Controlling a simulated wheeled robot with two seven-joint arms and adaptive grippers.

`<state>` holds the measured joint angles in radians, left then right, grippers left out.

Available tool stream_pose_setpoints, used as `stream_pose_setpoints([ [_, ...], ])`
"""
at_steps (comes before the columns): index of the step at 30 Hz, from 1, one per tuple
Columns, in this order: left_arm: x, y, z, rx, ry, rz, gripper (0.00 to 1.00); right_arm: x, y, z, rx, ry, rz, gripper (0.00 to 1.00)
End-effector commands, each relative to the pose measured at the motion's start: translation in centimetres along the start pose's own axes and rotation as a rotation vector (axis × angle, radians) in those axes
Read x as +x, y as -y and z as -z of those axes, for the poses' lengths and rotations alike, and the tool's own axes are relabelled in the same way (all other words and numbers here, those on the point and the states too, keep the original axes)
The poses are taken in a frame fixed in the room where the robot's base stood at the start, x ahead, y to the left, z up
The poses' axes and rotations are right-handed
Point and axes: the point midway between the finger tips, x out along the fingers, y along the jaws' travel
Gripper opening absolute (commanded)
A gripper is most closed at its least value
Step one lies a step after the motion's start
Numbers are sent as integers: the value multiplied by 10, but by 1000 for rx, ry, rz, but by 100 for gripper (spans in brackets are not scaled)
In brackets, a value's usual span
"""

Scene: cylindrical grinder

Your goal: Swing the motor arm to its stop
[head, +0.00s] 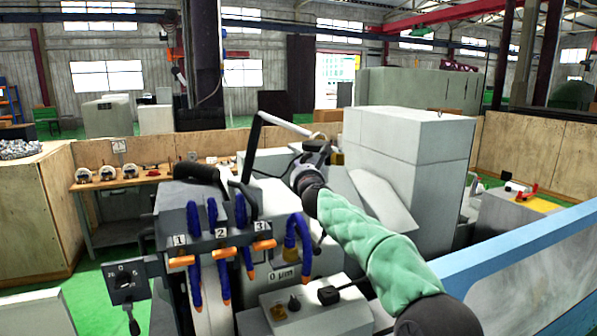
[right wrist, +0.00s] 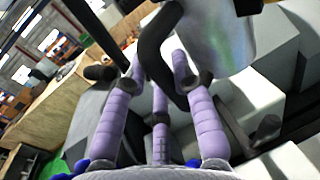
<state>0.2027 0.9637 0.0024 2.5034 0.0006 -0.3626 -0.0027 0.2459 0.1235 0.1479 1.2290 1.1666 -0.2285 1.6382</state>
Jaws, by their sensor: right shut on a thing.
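The motor arm (head: 285,124) is a slim bar, black on its upright part and pale along its top, above the grinder's middle in the head view. My right gripper (head: 311,157) is at its right end, at the end of my green-sleeved arm. In the right wrist view the purple fingers of my right gripper (right wrist: 160,68) are closed around a black curved handle (right wrist: 153,40). A shiny grey rounded part (right wrist: 215,35) lies just beyond the fingers. The fingers hide part of the handle. My left gripper is in neither view.
Blue hoses with orange taps (head: 222,252) and number plates stand at the grinder's front. A tall grey housing (head: 410,160) is right of my right gripper. A wooden bench (head: 140,180) with small parts stands at left. A blue-edged panel (head: 530,260) is at lower right.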

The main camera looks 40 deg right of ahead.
Motion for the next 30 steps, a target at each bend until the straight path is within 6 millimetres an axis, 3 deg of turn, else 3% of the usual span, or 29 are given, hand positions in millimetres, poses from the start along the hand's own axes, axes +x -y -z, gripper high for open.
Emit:
stream_pose_setpoints([
  [5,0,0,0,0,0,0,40,-1,4,-4,0,6,9,0],
  [6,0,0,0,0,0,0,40,-1,4,-4,0,6,9,34],
  [8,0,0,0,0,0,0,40,-1,4,-4,0,6,9,51],
  [22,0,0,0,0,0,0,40,-2,2,-2,0,2,4,51],
  [30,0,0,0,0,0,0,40,-25,2,-2,0,3,4,51],
])
